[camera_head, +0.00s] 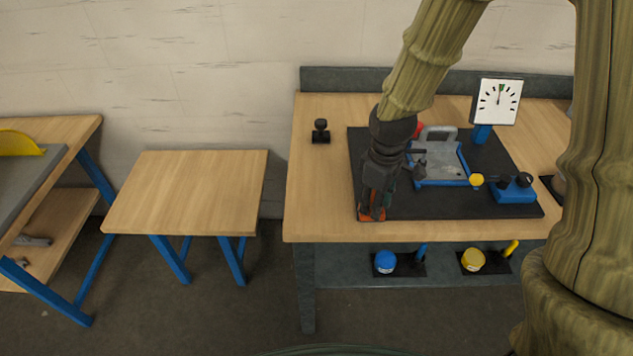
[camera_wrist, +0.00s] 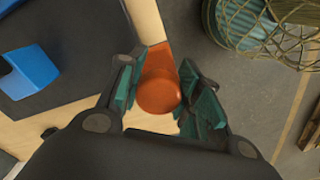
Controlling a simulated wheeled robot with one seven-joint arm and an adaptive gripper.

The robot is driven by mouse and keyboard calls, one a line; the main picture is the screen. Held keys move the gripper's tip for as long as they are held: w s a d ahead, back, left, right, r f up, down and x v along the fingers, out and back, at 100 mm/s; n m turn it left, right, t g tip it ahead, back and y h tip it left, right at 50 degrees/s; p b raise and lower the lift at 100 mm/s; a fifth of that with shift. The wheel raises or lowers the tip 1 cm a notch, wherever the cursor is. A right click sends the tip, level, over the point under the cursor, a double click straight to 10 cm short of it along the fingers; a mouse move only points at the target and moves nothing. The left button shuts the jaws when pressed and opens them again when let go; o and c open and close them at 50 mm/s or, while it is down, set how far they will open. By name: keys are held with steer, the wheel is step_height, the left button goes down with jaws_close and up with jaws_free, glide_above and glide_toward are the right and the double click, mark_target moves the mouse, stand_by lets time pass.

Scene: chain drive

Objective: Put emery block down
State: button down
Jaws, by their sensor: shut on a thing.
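The emery block is an orange-red piece with a round knob (camera_wrist: 158,92), between the green-padded fingers of my gripper (camera_wrist: 156,94) in the wrist view. My gripper is shut on it. In the head view my gripper (camera_head: 375,203) points down at the front left corner of the black mat (camera_head: 450,207). The orange-red block (camera_head: 371,213) shows low at its fingertips, near the front edge of the workbench (camera_head: 330,190). I cannot tell whether it touches the surface. The fingers hide part of it.
A blue-framed grey plate (camera_head: 440,163), a dial gauge (camera_head: 498,101) and a blue fixture (camera_head: 514,189) stand on the mat. A black-knobbed block (camera_head: 320,131) sits left of it. A bare side table (camera_head: 190,190) stands left. A mesh-covered bin (camera_wrist: 262,30) shows beyond the bench edge.

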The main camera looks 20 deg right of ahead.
steer(key=w+a+p, duration=0.1)
steer(key=w+a, duration=0.1)
steer(key=w, duration=0.2)
steer(key=w+a+p, duration=0.2)
steer(key=w+a, duration=0.1)
steer(key=w, duration=0.2)
steer(key=w+a+f+p, duration=0.1)
steer(key=w+a+p, duration=0.1)
steer(key=w+a, duration=0.1)
steer(key=shift+w, duration=0.7)
steer(key=shift+w+a+f, duration=0.15)
steer(key=shift+w+a, duration=0.05)
steer(key=shift+w, duration=0.1)
steer(key=shift+s+f+p, duration=0.1)
steer(key=shift+f+p, duration=0.2)
steer(key=shift+p, duration=0.2)
steer(key=shift+f+p, duration=0.6)
steer(key=shift+f, duration=0.8)
steer(key=shift+f, duration=0.15)
steer(key=c, duration=1)
jaws_free()
steer(key=shift+r+b, duration=2.15)
steer(key=shift+r, duration=4)
